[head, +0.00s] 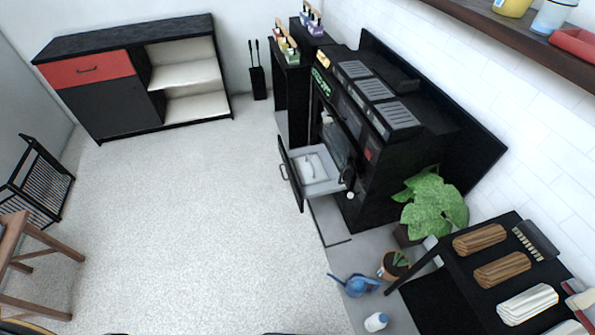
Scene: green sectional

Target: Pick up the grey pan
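I cannot make out a grey pan for certain in the head view. An open drawer (290,173) juts left from the black cabinet unit (375,150), and a small pale grey-white item (311,167) lies in it, too small to name. Neither of my grippers is in view.
A blue watering can (356,285), a small potted plant (394,265) and a white bottle (376,322) stand on the floor at lower right. A black table (450,275) holds rolled towels. A wooden stool (40,255) is at left. The pale floor between is clear.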

